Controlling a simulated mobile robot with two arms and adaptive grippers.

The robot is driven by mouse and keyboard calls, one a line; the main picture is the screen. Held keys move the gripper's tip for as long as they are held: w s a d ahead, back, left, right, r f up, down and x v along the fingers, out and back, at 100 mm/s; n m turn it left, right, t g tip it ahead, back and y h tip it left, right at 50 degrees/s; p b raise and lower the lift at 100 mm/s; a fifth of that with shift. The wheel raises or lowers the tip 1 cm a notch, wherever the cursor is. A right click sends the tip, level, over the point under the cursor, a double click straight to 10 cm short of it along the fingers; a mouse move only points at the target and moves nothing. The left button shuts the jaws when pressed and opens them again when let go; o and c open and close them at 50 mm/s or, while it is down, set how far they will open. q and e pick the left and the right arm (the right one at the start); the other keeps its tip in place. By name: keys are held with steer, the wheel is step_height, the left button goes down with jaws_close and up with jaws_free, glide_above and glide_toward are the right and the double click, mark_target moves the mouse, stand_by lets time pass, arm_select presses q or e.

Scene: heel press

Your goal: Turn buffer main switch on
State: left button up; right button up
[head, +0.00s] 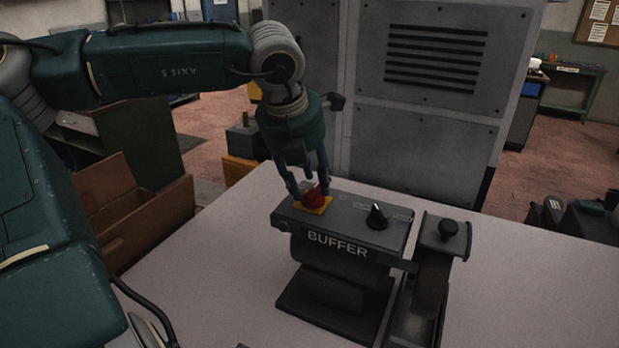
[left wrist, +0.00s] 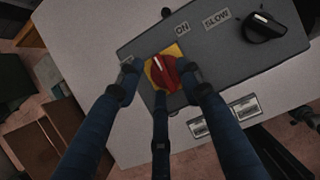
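The grey buffer unit (head: 345,236) stands on the table, with "BUFFER" on its front. Its red rotary switch (head: 314,198) sits on a yellow plate (head: 325,208) at the top left. In the left wrist view the red switch (left wrist: 166,72) has a white mark towards its upper left end; an "ON" label (left wrist: 182,29) is above it to the right. My left gripper (head: 308,188) points down at the switch. Its fingers (left wrist: 161,82) are spread around the switch, partly covering the plate; contact cannot be told. My right gripper is not in view.
A black knob (head: 377,215) sits right of the red switch, near a "SLOW" label (left wrist: 216,19). A dark lever-like fixture (head: 448,232) stands right of the unit. A grey cabinet (head: 430,90) is behind the table (head: 545,300).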

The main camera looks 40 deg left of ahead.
arm_select(q)
steer(key=shift+w+f, duration=0.2)
steer(key=shift+f, duration=0.35)
jaws_close()
